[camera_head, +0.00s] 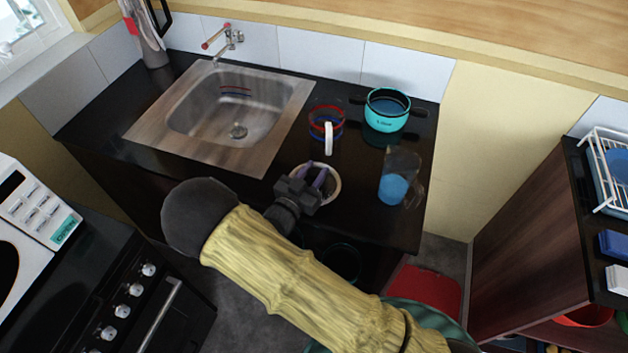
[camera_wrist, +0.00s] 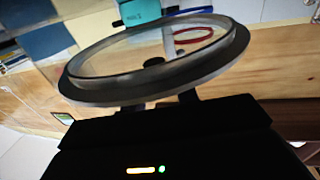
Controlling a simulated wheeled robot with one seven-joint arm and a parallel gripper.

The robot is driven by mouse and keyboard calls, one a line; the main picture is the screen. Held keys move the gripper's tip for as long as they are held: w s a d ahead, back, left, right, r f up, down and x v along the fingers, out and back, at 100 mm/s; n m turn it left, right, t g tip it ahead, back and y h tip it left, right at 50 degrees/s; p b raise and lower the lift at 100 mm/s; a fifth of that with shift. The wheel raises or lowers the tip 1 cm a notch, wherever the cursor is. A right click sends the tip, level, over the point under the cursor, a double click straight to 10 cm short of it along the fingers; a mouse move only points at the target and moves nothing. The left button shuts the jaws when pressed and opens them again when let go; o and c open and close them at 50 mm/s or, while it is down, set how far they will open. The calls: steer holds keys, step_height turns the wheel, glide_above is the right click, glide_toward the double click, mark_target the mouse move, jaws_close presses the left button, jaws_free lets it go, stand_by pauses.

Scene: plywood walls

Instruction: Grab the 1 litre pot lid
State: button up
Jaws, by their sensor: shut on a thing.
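The pot lid is a round glass disc with a dark knob and a rim; in the wrist view the lid (camera_wrist: 115,62) fills the upper middle, in front of my fingers. My gripper (camera_wrist: 160,103) is shut on it, with the fingertips partly hidden beneath the near rim. In the head view my gripper (camera_head: 314,180) is over the front of the dark counter, with the lid (camera_head: 336,190) partly hidden behind it. A turquoise pot (camera_head: 385,120) with dark handles stands at the back right of the counter; part of it shows in the wrist view (camera_wrist: 140,12).
A clear jug with red and blue bands and a white handle (camera_head: 328,138) stands behind my gripper. A clear container with blue contents (camera_head: 394,188) stands to its right. The sink (camera_head: 238,110) is at left. A dish rack (camera_head: 605,165) is at far right.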

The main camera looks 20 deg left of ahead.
mark_target(314, 171)
step_height(314, 171, up, 6)
steer(key=shift+r+b, duration=0.1)
steer(key=shift+b, duration=0.35)
